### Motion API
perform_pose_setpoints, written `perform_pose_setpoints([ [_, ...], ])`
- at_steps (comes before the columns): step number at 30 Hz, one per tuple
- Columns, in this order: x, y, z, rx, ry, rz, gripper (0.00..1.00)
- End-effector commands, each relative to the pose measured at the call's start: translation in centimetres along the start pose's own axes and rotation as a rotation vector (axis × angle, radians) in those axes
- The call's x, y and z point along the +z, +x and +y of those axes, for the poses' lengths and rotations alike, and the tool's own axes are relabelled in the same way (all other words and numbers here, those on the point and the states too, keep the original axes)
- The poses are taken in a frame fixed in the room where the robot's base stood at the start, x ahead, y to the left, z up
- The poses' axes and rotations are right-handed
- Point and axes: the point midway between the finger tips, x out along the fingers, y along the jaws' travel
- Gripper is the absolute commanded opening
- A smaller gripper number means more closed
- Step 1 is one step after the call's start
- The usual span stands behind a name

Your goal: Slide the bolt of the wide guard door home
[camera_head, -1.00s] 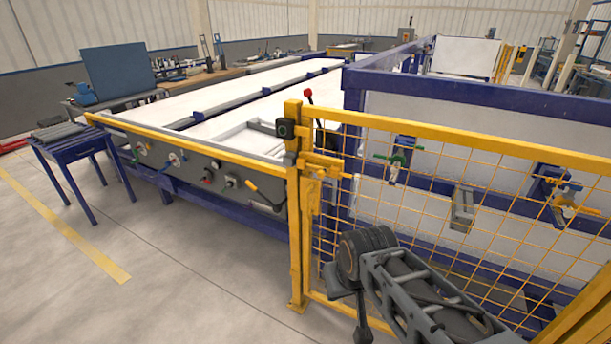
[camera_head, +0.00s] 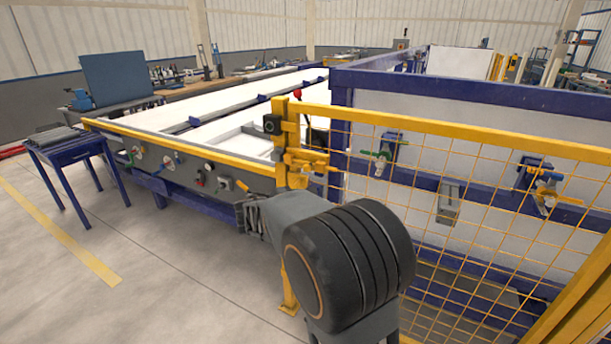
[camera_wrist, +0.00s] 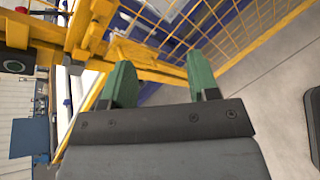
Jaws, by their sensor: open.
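The wide guard door is a yellow frame with wire mesh (camera_head: 440,180), standing along the right in the head view. Yellow bolt hardware (camera_head: 306,158) sits at its left edge, beside the yellow post (camera_head: 280,140). In the wrist view, yellow bars and brackets (camera_wrist: 95,35) lie at the upper left, ahead of my gripper. My gripper (camera_wrist: 160,70) is open, its two green fingers apart with nothing clearly held between them. A yellow bar passes beyond the fingertips; I cannot tell whether they touch it. In the head view my arm hides the lower post, and the fingers are not clearly visible.
A black switch box (camera_head: 271,124) is on the post; it also shows in the wrist view (camera_wrist: 15,62). A long machine bed (camera_head: 220,165) with front controls stands behind. A blue side table (camera_head: 70,150) is at left. The floor at front left is clear.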

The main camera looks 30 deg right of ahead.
Motion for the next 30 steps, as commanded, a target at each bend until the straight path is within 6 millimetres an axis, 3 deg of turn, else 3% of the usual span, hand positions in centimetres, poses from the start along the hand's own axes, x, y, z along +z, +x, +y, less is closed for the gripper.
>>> perform_pose_setpoints([
  [3, -1.8, 2.2, 3.1, 0.136, -0.214, -0.109, 0.55],
  [10, -3.7, 4.0, 6.9, 0.296, -0.452, -0.243, 0.55],
  [17, -3.8, 5.9, 8.5, 0.334, -0.508, -0.279, 0.55],
  [30, -2.3, 13.3, 11.6, 0.333, -0.506, -0.277, 0.55],
])
